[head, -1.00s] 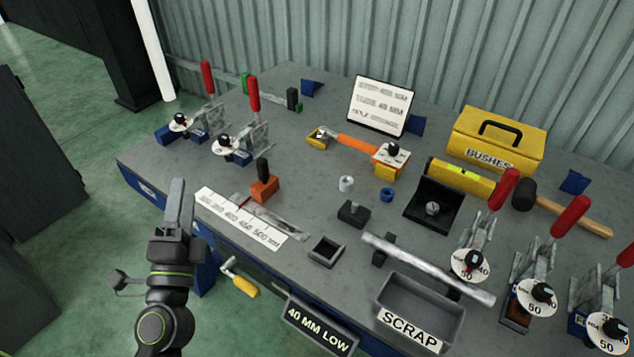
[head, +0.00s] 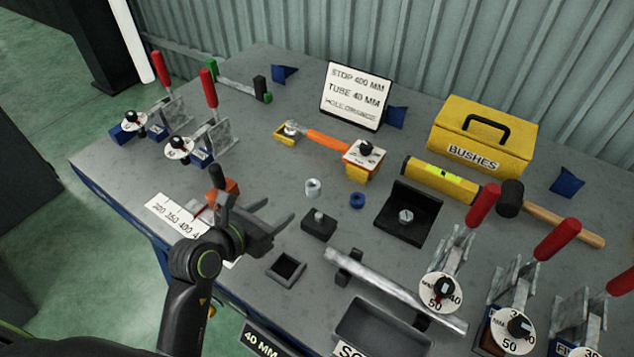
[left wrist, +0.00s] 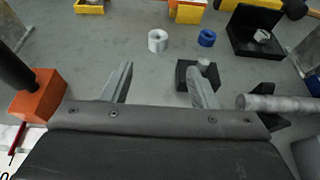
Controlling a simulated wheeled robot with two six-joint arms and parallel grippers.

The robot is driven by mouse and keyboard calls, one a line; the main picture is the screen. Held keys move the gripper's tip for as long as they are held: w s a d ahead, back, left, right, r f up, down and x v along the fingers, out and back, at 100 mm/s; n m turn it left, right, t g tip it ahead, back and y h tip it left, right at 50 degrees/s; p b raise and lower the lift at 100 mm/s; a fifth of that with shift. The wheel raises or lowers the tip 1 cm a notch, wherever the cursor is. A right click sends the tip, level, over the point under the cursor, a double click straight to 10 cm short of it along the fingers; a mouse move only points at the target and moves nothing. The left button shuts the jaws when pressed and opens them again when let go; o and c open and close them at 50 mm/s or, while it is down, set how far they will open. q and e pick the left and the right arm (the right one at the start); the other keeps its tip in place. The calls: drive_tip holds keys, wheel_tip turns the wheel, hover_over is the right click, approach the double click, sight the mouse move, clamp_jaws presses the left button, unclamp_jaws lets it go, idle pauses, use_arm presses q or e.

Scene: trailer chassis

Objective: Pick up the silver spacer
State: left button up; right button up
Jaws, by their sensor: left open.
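The silver spacer (head: 313,187) is a short, pale ring standing on the grey bench, left of a blue ring (head: 357,200). In the left wrist view the spacer (left wrist: 158,40) shows upright with its hole facing up, beyond and between my fingertips. My left gripper (head: 280,212) is open and empty over the bench, to the left of and nearer than the spacer, not touching it. Its two fingers also show in the left wrist view (left wrist: 164,82). My right gripper is not in view.
A black block with a peg (head: 319,226) stands close to the right fingertip. An orange block with a black handle (head: 222,190) is left of the gripper. A black angled holder (head: 408,212) and a metal tube (head: 385,285) lie to the right. Bench is clear around the spacer.

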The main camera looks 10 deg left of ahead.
sight(315, 184)
use_arm(q)
drive_tip(key=x, duration=0.9)
drive_tip(key=shift+w+d+f, duration=0.2)
drive_tip(key=shift+w+d, duration=0.05)
drive_tip(key=shift+w, duration=0.25)
drive_tip(key=shift+a+f+p+x, duration=0.1)
drive_tip(key=shift+f+p+x, duration=0.1)
drive_tip(key=shift+x, duration=1.15)
drive_tip(key=shift+a+f+p+x, duration=0.1)
drive_tip(key=shift+p+x, duration=0.1)
drive_tip(key=shift+x, duration=1.15)
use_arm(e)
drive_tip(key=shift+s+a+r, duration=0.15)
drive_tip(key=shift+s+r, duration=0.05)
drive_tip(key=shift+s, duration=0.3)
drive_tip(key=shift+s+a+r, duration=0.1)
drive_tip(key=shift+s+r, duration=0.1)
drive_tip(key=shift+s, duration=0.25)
use_arm(q)
drive_tip(key=shift+c, duration=0.3)
